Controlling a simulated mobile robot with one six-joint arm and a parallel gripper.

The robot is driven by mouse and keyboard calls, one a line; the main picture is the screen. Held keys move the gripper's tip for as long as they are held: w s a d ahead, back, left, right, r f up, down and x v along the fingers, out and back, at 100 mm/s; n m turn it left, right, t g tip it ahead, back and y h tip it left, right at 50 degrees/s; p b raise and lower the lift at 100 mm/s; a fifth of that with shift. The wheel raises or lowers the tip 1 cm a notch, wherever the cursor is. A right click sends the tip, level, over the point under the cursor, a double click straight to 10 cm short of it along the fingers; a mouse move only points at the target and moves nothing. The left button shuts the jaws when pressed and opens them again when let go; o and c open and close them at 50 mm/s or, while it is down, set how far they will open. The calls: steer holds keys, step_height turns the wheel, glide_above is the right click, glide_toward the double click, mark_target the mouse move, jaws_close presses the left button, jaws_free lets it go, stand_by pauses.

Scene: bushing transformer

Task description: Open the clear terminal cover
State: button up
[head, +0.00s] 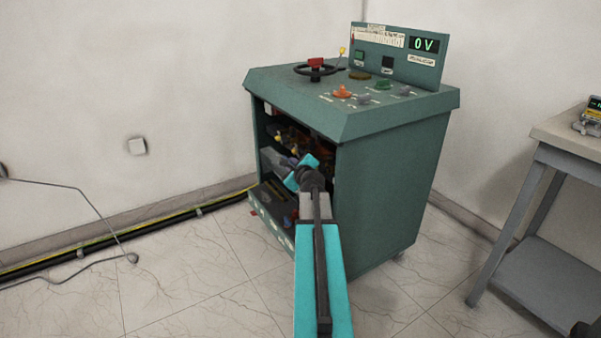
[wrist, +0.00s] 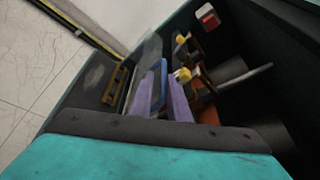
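The green cabinet (head: 385,180) has an open front, and my arm reaches into it. My gripper (head: 275,161) is partly hidden by my arm and the cabinet edge in the head view. In the wrist view, two purple-grey fingers of my gripper (wrist: 162,90) stand on either side of a blue part (wrist: 158,86). I cannot tell whether they touch it. A pale, see-through strip (wrist: 149,54) behind the fingers looks like the clear terminal cover; its outline is faint. Terminals with yellow tops (wrist: 183,75) stand to the right of the fingers.
A red-and-white part (wrist: 208,16) and dark cylinders (wrist: 270,135) are inside the cabinet. The cabinet's control panel (head: 423,46) reads 0 V. A grey table (head: 565,135) stands at the right.

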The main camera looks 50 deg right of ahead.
steer(key=v, duration=0.9)
steer(key=shift+s+b, duration=0.25)
steer(key=shift+b, duration=0.1)
steer(key=b, duration=0.7)
steer(key=shift+s+a+r, duration=0.15)
steer(key=shift+s+a, duration=0.05)
steer(key=shift+a, duration=0.1)
steer(key=s+a+b, duration=0.1)
steer(key=b, duration=0.6)
steer(key=shift+s+b, duration=0.25)
steer(key=shift+b, duration=0.05)
steer(key=shift+s+r+b, duration=0.2)
steer(key=shift+s+b, duration=0.05)
steer(key=shift+b, duration=0.55)
steer(key=shift+a, duration=0.1)
